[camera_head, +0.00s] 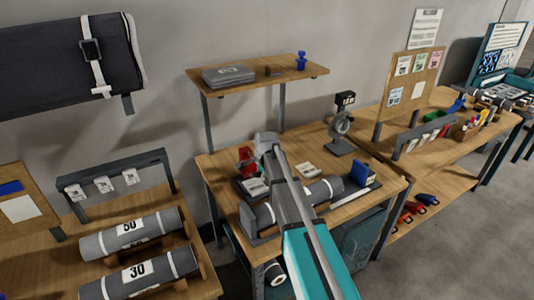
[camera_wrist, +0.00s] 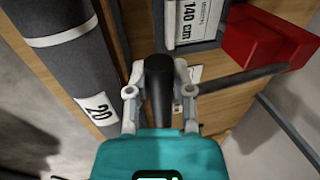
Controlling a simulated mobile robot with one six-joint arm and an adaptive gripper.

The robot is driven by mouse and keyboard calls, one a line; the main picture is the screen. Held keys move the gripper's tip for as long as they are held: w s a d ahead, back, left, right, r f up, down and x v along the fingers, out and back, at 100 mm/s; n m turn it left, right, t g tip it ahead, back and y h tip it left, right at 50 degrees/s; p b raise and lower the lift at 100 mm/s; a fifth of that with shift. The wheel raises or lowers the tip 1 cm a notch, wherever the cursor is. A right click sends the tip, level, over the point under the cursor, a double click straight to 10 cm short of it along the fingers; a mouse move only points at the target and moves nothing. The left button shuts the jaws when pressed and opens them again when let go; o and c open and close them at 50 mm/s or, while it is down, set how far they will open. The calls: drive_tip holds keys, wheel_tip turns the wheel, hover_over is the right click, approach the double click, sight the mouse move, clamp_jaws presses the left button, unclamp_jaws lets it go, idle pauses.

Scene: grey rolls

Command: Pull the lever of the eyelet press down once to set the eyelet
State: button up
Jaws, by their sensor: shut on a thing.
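The red eyelet press (camera_head: 245,158) stands at the back left of the middle table in the head view. Its red body (camera_wrist: 268,40) shows at the upper right in the wrist view. My gripper (camera_wrist: 158,92) is shut around a black cylindrical handle (camera_wrist: 158,78), with a finger on each side. A dark bar (camera_wrist: 245,80) runs from behind the right finger towards the red body; it looks like the lever arm. In the head view my gripper (camera_head: 266,146) is beside the press, and my arm hides the grip. The eyelet itself cannot be made out.
A grey roll (camera_head: 322,191) lies on the middle table under my arm; its 20 label shows in the wrist view (camera_wrist: 97,108). A 140 cm card (camera_wrist: 192,22) is close by. A grey stand (camera_head: 341,140) and a blue block (camera_head: 361,174) stand to the right.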

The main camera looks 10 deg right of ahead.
drive_tip(key=shift+f, duration=0.2)
drive_tip(key=shift+f+b, duration=0.6)
drive_tip(key=shift+b, duration=0.2)
drive_tip(key=o, duration=0.8)
